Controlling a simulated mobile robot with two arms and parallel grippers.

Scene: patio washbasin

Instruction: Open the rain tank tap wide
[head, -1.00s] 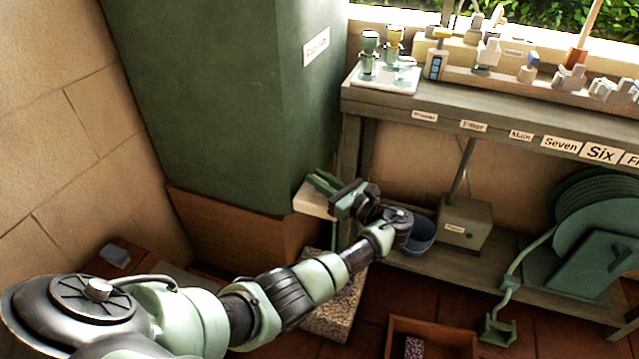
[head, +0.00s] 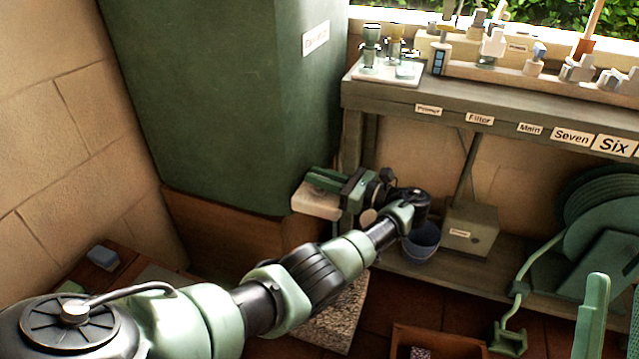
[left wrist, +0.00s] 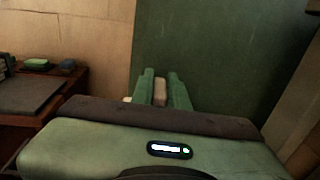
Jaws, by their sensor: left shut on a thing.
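The rain tank is most likely the tall dark green body (head: 215,100) with a white label at the left; its green wall also fills the back of the left wrist view (left wrist: 225,60). My left gripper (head: 322,180) is at the tank's lower right corner, above a pale block (head: 316,203). In the left wrist view its two green fingers (left wrist: 162,90) are shut on a small beige piece (left wrist: 160,92), probably the tap's handle. The rest of the tap is hidden. At the lower right edge, green finger-like parts (head: 592,315), probably my right gripper, are cut off by the frame.
A grey bench (head: 430,100) with labels and small fittings stands right of the tank. Below it are a blue bowl (head: 420,245), a box (head: 470,230) and a green hose reel (head: 600,225). An open wooden box (head: 440,335) lies on the floor.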

